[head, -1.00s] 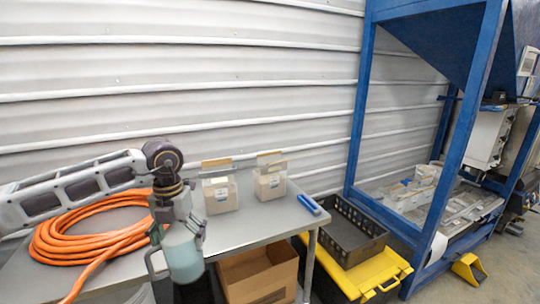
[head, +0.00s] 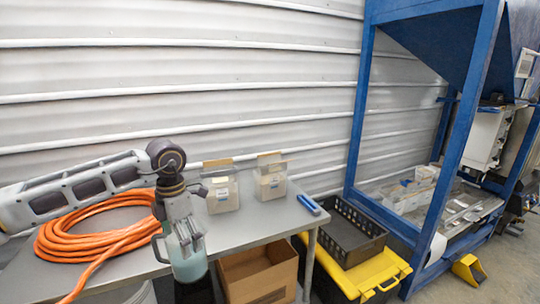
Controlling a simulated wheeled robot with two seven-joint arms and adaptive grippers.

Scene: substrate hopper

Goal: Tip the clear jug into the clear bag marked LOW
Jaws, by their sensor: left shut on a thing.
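My left gripper (head: 184,232) points down at the front edge of the table and is shut on the clear jug (head: 188,264). The jug hangs upright with pale blue-green contents, its handle on the left. Two clear bags with pale contents and small labels stand open on the table: a left bag (head: 222,194) and a right bag (head: 270,182). The label print is too small to read, so I cannot tell which is marked LOW. The jug is in front of and to the left of both bags. My right gripper is not in view.
A coiled orange hose (head: 95,232) lies on the grey table (head: 265,220), left of the bags. A blue object (head: 309,204) lies near the right edge. A cardboard box (head: 258,276) is below, and a black crate (head: 350,235) sits on a yellow case (head: 370,272).

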